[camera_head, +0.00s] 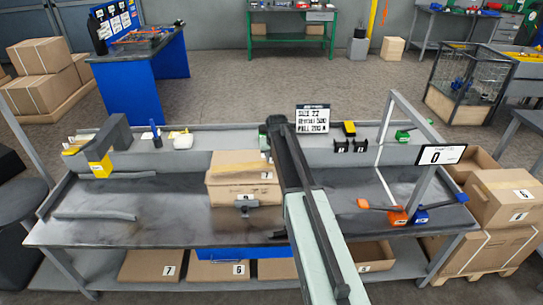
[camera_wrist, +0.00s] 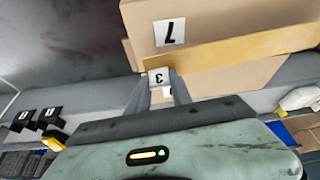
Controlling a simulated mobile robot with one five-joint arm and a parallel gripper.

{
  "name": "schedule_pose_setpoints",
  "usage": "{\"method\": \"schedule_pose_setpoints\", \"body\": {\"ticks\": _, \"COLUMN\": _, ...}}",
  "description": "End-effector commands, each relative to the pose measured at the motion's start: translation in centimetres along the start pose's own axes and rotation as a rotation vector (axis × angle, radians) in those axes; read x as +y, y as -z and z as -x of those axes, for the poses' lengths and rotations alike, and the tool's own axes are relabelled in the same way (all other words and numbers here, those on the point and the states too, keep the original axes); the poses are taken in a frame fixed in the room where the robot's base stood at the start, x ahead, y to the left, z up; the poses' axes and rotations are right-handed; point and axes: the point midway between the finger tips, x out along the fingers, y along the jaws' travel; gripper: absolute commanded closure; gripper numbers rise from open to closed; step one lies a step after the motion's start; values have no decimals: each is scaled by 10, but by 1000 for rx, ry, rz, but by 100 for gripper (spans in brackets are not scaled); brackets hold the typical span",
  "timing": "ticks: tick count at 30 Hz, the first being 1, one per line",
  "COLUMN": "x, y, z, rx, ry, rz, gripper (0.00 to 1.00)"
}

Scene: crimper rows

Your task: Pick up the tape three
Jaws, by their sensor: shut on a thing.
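The tape three (camera_wrist: 158,77) shows in the wrist view as a small piece with a white label bearing an upside-down 3, with a bit of tan below it. My gripper (camera_wrist: 160,91) is shut on it, one dark finger on each side. Most of its body is hidden by the fingers and my wrist. In the head view my gripper (camera_head: 274,124) is over the back part of the workbench, to the right of a cardboard box; the tape cannot be made out there.
The cardboard box (camera_head: 235,187) stands on the grey workbench (camera_head: 150,218), close to my gripper in the wrist view (camera_wrist: 225,60). Black bins (camera_head: 341,146), a sign (camera_head: 313,119) and orange and blue tools (camera_head: 397,216) are to the right. The bench's left front is mostly clear.

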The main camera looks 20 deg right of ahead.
Motion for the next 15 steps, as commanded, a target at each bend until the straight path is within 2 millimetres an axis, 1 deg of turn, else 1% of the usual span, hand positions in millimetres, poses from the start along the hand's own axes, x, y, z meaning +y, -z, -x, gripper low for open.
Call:
{"method": "schedule_pose_setpoints", "body": {"ticks": 1, "x": 0, "y": -16, "z": 7, "rx": 0, "ry": 0, "rz": 0, "gripper": 100}}
{"method": "schedule_pose_setpoints", "body": {"ticks": 5, "x": 0, "y": -46, "z": 23, "rx": 0, "ry": 0, "rz": 0, "gripper": 100}}
{"method": "schedule_pose_setpoints", "body": {"ticks": 9, "x": 1, "y": -81, "z": 42, "rx": 0, "ry": 0, "rz": 0, "gripper": 100}}
{"method": "schedule_pose_setpoints", "body": {"ticks": 12, "x": 1, "y": -103, "z": 53, "rx": 0, "ry": 0, "rz": 0, "gripper": 100}}
{"method": "schedule_pose_setpoints", "body": {"ticks": 15, "x": 1, "y": -117, "z": 60, "rx": 0, "ry": 0, "rz": 0, "gripper": 100}}
